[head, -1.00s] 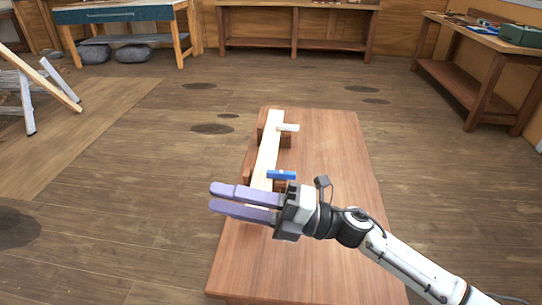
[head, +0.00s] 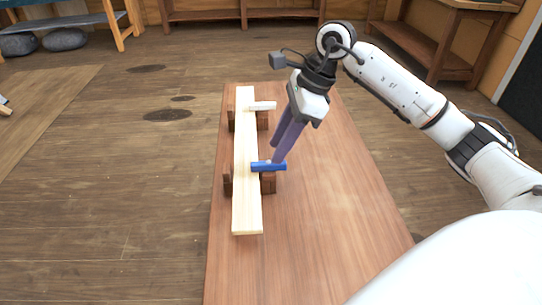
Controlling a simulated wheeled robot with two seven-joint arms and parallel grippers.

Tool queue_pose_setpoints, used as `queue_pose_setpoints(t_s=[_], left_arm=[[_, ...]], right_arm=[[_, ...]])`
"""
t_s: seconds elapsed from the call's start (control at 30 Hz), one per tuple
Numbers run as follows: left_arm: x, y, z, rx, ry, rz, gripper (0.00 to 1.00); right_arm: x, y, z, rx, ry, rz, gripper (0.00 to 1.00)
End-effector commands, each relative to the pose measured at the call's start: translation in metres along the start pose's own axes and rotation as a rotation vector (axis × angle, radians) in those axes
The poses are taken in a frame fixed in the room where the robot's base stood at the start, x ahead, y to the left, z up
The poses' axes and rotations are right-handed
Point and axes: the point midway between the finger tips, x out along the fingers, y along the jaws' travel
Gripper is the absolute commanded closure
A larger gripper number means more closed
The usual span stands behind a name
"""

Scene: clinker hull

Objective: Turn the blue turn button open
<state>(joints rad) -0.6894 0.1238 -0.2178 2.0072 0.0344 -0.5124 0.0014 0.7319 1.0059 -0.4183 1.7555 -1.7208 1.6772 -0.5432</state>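The blue turn button (head: 267,166) lies crosswise, its left part over the pale plank (head: 246,205) and its right part over a dark wooden block (head: 268,184). My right gripper (head: 277,160) points down from above, with its purple fingertips at the right part of the blue button. The fingers look close together and overlap in this view, so their gap and any contact with the button cannot be made out. My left gripper is not in view.
A white turn button (head: 262,106) lies crosswise farther back on the plank. Dark blocks flank the plank on the brown table (head: 315,235). The table's right side is clear. Workbenches stand at the back.

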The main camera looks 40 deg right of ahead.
Motion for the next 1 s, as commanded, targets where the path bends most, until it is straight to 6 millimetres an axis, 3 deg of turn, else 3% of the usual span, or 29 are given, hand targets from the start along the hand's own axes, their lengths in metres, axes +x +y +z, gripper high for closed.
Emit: queue_pose_setpoints(t_s=[0.1,0.23,0.63,0.83,1.0], left_arm=[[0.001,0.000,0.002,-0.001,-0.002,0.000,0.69],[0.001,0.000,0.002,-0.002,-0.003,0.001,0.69],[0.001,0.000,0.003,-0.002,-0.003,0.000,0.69],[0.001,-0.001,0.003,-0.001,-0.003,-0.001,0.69],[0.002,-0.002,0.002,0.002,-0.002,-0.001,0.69]], right_arm=[[0.022,0.001,0.000,0.000,-0.001,0.003,0.67],[0.036,0.001,0.001,0.001,-0.002,0.002,0.67],[0.044,0.000,0.001,0.001,-0.002,0.000,0.67],[0.044,0.000,0.001,0.001,-0.002,0.000,1.00],[0.044,0.000,0.001,0.003,-0.002,-0.001,1.00]])
